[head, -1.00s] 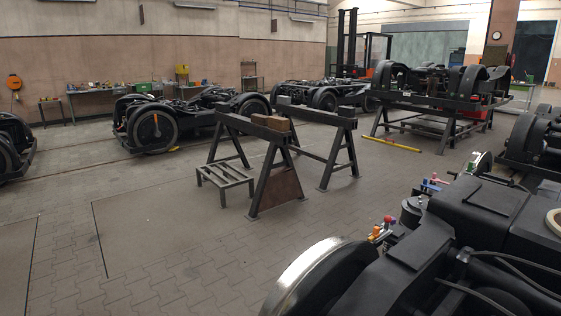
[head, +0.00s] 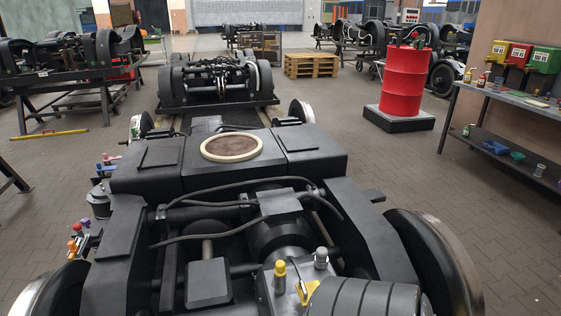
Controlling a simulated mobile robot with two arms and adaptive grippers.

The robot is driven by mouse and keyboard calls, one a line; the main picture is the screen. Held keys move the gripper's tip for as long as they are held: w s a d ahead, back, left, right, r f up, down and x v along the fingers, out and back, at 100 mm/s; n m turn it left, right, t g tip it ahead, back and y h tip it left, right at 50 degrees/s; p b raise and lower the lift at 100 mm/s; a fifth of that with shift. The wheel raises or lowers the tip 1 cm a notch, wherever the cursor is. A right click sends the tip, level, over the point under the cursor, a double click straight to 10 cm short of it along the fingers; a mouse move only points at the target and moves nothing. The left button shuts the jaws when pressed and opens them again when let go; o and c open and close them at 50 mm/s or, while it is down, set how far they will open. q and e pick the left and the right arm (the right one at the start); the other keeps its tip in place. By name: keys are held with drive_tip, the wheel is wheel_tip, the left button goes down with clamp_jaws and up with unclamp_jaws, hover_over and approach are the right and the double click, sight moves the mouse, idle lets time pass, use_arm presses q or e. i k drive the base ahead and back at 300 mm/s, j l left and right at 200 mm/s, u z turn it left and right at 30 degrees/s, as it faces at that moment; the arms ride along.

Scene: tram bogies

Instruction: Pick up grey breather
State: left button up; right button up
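The grey breather (head: 321,258) appears to be the small grey capped fitting standing upright on the gearbox housing of the near bogie (head: 145,182), at the lower middle of the head view. A similar yellow fitting (head: 280,274) stands just left of it. A ribbed dark cylinder (head: 365,298) lies in front of it and to the right. Neither of my grippers shows in the head view.
Dark hoses (head: 205,238) cross the bogie frame behind the fittings. Wheels (head: 436,262) flank the frame. A red drum (head: 405,82) stands on a dark base at right, near a shelf bench (head: 515,97). Paved floor (head: 410,165) is clear between bogie and bench.

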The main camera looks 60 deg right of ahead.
sight(321, 251)
drive_tip(key=z, duration=2.45)
